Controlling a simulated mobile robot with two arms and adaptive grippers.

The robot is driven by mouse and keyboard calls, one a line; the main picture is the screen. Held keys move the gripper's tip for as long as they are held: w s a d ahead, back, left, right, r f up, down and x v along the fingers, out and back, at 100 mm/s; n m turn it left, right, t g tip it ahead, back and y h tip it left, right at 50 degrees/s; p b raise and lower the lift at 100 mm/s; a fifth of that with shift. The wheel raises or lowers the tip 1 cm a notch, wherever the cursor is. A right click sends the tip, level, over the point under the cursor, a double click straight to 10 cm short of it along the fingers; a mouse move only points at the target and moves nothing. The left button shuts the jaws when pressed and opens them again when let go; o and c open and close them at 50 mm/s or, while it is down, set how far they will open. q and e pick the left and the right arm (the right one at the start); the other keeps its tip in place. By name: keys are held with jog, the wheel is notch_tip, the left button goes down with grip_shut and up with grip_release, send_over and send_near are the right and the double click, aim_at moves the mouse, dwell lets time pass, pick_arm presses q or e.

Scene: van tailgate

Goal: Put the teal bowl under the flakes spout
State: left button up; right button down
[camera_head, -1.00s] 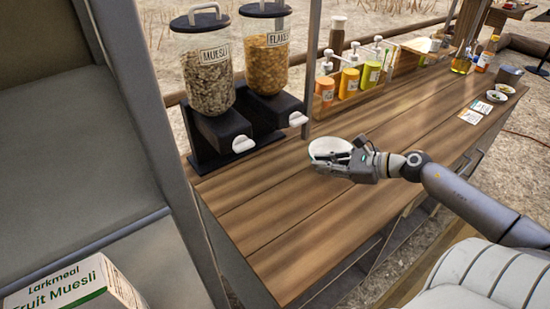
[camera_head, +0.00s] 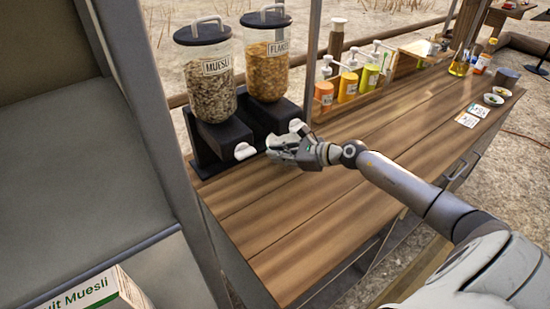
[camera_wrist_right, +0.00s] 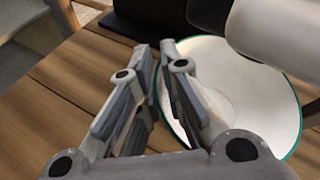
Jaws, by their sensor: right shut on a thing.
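The teal bowl (camera_wrist_right: 275,105) is white inside with a teal rim and shows in the right wrist view. My right gripper (camera_wrist_right: 155,95) is shut on its near-left rim. In the head view my right gripper (camera_head: 284,150) is at the dispenser's front, just below the white flakes spout (camera_head: 298,125), and hides most of the bowl. In the wrist view a white, blurred part, apparently the spout, overlaps the bowl's upper right. I cannot tell whether the bowl touches the counter. The flakes dispenser (camera_head: 268,70) is labelled FLAKES. My left gripper is out of view.
The muesli dispenser (camera_head: 208,85) and its white spout (camera_head: 244,151) stand immediately left. A rack with pump bottles (camera_head: 348,85) is to the right. The wooden counter (camera_head: 300,205) is clear in front. A Fruit Muesli box (camera_head: 95,290) is at lower left.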

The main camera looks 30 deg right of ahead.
jog(key=shift+w+a, duration=0.35)
jog(key=shift+w, duration=0.2)
notch_tip(320, 180, down, 4)
jog(key=shift+r+p, duration=0.25)
jog(key=shift+p, duration=0.05)
jog(key=shift+f, duration=0.15)
jog(key=c, duration=1.6)
grip_release()
jog(key=shift+o, duration=0.2)
